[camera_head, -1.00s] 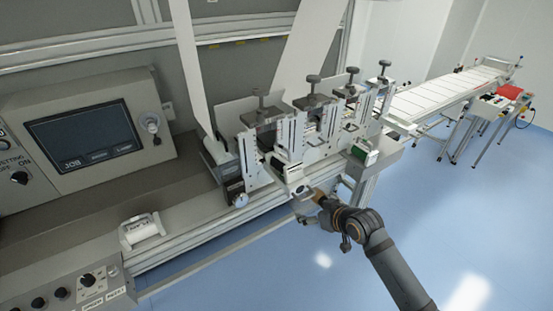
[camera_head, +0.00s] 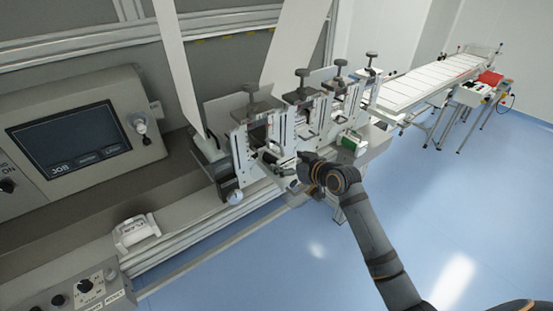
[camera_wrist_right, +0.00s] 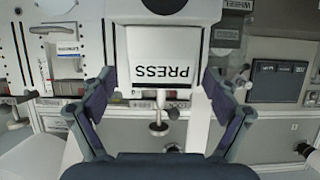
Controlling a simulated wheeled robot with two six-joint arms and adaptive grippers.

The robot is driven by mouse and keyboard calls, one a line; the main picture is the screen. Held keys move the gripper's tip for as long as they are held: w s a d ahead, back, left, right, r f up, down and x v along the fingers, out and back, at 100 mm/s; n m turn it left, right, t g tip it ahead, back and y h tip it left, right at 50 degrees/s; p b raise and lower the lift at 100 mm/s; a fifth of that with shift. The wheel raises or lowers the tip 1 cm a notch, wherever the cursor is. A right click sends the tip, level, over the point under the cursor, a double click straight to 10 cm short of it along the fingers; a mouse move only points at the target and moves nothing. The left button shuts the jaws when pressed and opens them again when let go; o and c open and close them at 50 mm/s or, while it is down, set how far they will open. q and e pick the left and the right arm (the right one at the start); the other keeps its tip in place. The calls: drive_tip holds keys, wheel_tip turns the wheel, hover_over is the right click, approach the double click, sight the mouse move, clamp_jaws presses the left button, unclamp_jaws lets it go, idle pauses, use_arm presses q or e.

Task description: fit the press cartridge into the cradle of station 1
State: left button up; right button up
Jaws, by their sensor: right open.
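The press cartridge (camera_wrist_right: 165,50) is a white block with an upside-down PRESS label in the wrist view. My right gripper (camera_wrist_right: 162,88) is open, with one finger on each side of the block's lower part. In the head view my right gripper (camera_head: 293,176) is at the front of the row of press stations (camera_head: 277,137). There the arm and gripper hide most of what lies between the fingers, and I cannot make out the cartridge. I cannot tell which station is number 1, or whether the cartridge is seated in a cradle. My left gripper is not in view.
A white handled block (camera_head: 136,232) lies on the front ledge at left. A control panel with a screen (camera_head: 72,139) stands behind it. A green-faced part (camera_head: 349,143) is at the row's right end. A conveyor (camera_head: 430,83) runs to the back right. Blue floor is clear at right.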

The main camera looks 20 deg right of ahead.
sight(279, 158)
drive_tip(key=shift+w+a+f+p, duration=0.1)
drive_tip(key=shift+w+a+p, duration=0.15)
drive_tip(key=shift+w+p, duration=0.3)
drive_tip(key=shift+w+a+p, duration=0.25)
drive_tip(key=shift+w+p, duration=0.15)
drive_tip(key=shift+w, duration=0.15)
drive_tip(key=x, duration=0.2)
drive_tip(key=shift+w+a+f, duration=0.15)
drive_tip(key=shift+f, duration=0.2)
drive_tip(key=shift+w+f, duration=0.15)
drive_tip(key=shift+c, duration=0.2)
